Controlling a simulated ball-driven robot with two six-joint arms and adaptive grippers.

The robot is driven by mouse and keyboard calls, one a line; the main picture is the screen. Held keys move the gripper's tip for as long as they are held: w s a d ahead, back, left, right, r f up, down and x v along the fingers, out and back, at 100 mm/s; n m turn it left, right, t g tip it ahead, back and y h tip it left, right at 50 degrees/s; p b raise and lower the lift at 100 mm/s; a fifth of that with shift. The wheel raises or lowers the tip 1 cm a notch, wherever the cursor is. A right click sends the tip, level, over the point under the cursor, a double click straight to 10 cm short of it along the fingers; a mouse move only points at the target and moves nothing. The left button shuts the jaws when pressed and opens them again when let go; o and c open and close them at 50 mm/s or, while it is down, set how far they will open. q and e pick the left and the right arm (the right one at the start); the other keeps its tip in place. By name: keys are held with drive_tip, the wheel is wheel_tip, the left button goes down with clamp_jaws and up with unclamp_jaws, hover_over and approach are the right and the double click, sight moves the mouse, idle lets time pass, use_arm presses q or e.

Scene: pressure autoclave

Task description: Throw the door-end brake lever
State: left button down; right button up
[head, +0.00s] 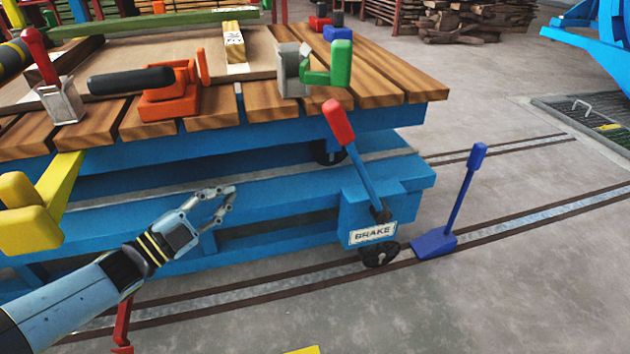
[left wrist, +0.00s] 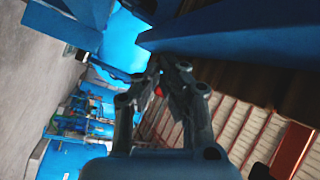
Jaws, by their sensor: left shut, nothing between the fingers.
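The brake lever (head: 362,165) has a red grip on a blue shaft. It rises from a blue box with a white BRAKE plate (head: 373,233) at the near right corner of the blue cart, and leans up and to the left. My left gripper (head: 227,200) is shut and empty, beside the cart's lower blue beam. It is left of the lever and below its grip, clearly apart from it. In the left wrist view the gripper (left wrist: 170,75) shows its fingers close together, with a small red spot by them that I cannot identify. My right gripper is not in view.
The cart's slatted wooden deck (head: 375,75) carries a red clamp (head: 170,95) and a green-handled clamp (head: 325,68). A yellow handle (head: 35,215) juts out at left. A blue lever on a foot (head: 465,200) stands on the floor rail at right. Air before the brake box looks clear.

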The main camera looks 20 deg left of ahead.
use_arm(q)
drive_tip(key=d+r+m+g+h+b, duration=0.4)
drive_tip(key=r+m+h, duration=0.3)
drive_tip(key=m+h, duration=0.4)
drive_tip(key=shift+s+d+m+g+b, duration=0.3)
drive_tip(key=shift+s+d+m+g, duration=0.1)
drive_tip(key=shift+d+m+g, duration=0.3)
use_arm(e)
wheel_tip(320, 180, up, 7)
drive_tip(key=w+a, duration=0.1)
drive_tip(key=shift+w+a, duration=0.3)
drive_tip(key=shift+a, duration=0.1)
use_arm(q)
drive_tip(key=b, duration=0.2)
approach(331, 127)
drive_tip(key=x, duration=0.6)
drive_tip(key=shift+w+a+f, duration=0.1)
drive_tip(key=shift+w+f, duration=0.05)
drive_tip(key=shift+w, duration=0.1)
drive_tip(key=shift+w+d+r, duration=0.35)
drive_tip(key=shift+d, duration=0.1)
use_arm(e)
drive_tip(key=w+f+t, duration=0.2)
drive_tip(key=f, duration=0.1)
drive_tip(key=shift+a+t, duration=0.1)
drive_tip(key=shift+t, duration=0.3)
